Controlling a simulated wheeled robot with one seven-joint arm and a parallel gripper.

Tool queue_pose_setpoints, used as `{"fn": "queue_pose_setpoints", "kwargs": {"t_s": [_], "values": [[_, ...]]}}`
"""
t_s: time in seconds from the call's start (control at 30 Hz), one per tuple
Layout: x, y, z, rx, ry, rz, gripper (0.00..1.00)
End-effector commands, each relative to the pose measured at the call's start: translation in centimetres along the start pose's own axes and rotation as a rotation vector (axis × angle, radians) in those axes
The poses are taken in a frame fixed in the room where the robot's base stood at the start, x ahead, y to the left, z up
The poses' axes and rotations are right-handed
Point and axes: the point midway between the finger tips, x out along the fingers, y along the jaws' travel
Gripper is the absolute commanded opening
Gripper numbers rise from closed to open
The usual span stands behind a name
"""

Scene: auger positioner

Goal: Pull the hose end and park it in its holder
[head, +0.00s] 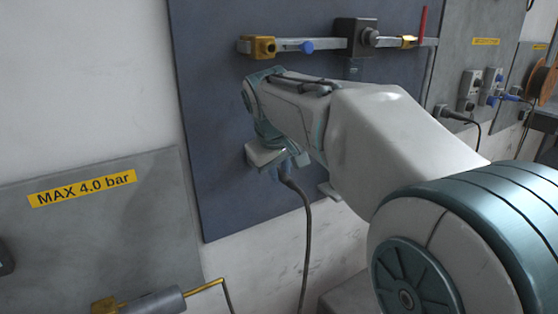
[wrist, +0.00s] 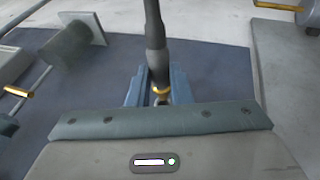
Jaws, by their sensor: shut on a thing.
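My gripper (head: 283,168) is in front of the dark blue wall panel (head: 215,130), below the rail. In the wrist view, its blue-grey fingers (wrist: 152,92) are shut around the hose end, by a brass ring. The dark hose (head: 305,235) hangs down from the gripper in the head view; in the wrist view the hose (wrist: 155,35) runs to the top edge. The tip of the hose end is hidden by the gripper. A grey cylinder on a square plate (wrist: 70,45) shows at the wrist view's upper left; I cannot tell whether it is the holder.
A rail with a brass block (head: 260,47), blue knob (head: 307,47) and dark block (head: 355,35) runs above my arm. A grey panel with a yellow "MAX 4.0 bar" label (head: 82,188) and a cylinder with brass ends (head: 150,303) are at left. Sockets (head: 470,90) are at right.

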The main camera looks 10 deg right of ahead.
Motion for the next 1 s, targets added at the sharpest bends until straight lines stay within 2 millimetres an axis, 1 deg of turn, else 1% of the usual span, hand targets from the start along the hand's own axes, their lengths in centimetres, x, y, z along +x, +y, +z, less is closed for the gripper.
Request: {"fn": "queue_pose_setpoints", "kwargs": {"t_s": [0.03, 0.2, 1.0], "values": [[-0.15, 0.06, -0.40, -0.003, -0.003, 0.000, 0.00], [0.14, 0.01, -0.91, -0.005, -0.010, -0.001, 0.00], [0.25, 0.02, -0.92, -0.004, -0.012, -0.001, 0.00]]}}
